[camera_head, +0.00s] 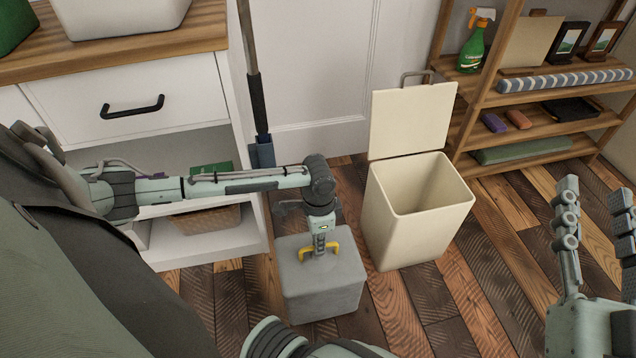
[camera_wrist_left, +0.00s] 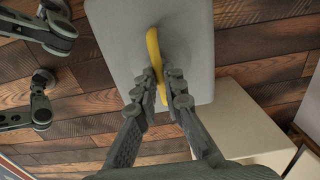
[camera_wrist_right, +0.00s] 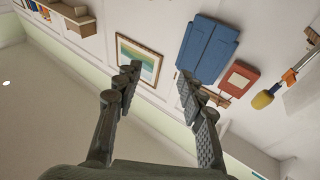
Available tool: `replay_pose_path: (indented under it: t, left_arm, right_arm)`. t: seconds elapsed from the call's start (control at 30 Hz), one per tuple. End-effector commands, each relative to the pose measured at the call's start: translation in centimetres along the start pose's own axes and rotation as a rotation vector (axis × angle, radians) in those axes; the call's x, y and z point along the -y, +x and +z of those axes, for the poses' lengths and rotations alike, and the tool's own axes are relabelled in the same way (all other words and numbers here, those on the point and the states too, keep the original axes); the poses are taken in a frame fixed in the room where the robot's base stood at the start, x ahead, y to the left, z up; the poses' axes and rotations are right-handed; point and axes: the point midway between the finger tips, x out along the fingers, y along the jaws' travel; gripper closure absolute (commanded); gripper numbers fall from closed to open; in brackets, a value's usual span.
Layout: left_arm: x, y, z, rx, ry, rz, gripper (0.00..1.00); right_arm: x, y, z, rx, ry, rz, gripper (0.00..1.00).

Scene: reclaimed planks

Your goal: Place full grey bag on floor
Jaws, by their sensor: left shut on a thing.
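The full grey bag (camera_head: 322,285) is a block-like bag with a yellow handle (camera_head: 303,254) on top. It is upright, low over the wooden floor, left of the cream bin; I cannot tell whether its base touches the floor. My left gripper (camera_head: 322,248) points down from above and is shut on the yellow handle. The left wrist view shows its fingers (camera_wrist_left: 164,78) on either side of the handle (camera_wrist_left: 154,55), with the grey bag (camera_wrist_left: 195,40) below. My right gripper (camera_head: 597,215) is at the right edge, open and empty; its spread fingers also show in the right wrist view (camera_wrist_right: 157,80).
The cream bin (camera_head: 416,225) stands open with its lid (camera_head: 410,120) raised; the visible inside looks empty. A white cabinet (camera_head: 150,90) is at the left and a wooden shelf (camera_head: 540,140) at the back right. Bare plank floor (camera_head: 500,240) lies right of the bin.

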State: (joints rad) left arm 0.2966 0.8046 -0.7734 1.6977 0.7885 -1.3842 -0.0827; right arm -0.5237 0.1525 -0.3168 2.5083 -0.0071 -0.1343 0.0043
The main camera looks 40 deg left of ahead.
Motion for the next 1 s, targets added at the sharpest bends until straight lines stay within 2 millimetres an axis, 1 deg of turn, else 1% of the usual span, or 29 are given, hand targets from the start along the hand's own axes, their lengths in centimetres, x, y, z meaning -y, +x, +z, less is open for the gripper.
replay_pose_path:
  t: [0.07, 0.1, 0.2, 0.3, 0.4, 0.57, 0.9, 0.93, 1.0]
  left_arm:
    - [0.1, 0.5, -0.2, -0.004, 0.000, -0.002, 1.00]
    - [0.1, 0.9, -0.2, -0.004, 0.001, -0.002, 1.00]
    - [0.0, 1.5, -0.3, -0.005, 0.002, -0.002, 1.00]
    - [0.0, 1.8, -0.4, -0.005, 0.003, -0.002, 1.00]
    - [0.0, 2.0, -0.4, -0.005, 0.003, -0.003, 1.00]
    - [-0.1, 1.9, -0.5, -0.005, 0.003, -0.002, 1.00]
    - [-0.1, 2.1, -0.5, -0.005, 0.003, -0.002, 1.00]
    - [-0.2, 2.4, -0.3, 0.000, 0.003, 0.000, 0.90]
    - [-0.2, 2.4, -0.3, 0.000, 0.003, -0.001, 0.81]
  right_arm:
    - [0.5, -0.1, -1.3, -0.088, 0.013, -0.008, 0.60]
    - [0.3, -0.1, -2.0, -0.146, 0.009, -0.005, 0.60]
    - [0.0, -0.4, -4.0, -0.277, 0.005, -0.002, 0.60]
    - [-0.1, -0.9, -5.6, -0.380, 0.002, 0.000, 0.60]
    - [-0.2, -1.4, -6.7, -0.447, 0.000, 0.001, 0.60]
    - [-0.2, -1.7, -7.4, -0.484, -0.002, 0.001, 0.60]
    - [-0.2, -1.6, -7.3, -0.474, -0.001, 0.001, 0.60]
    - [-0.2, -1.6, -7.2, -0.471, -0.001, 0.001, 0.60]
    - [-0.2, -1.6, -7.2, -0.471, -0.001, 0.001, 0.60]
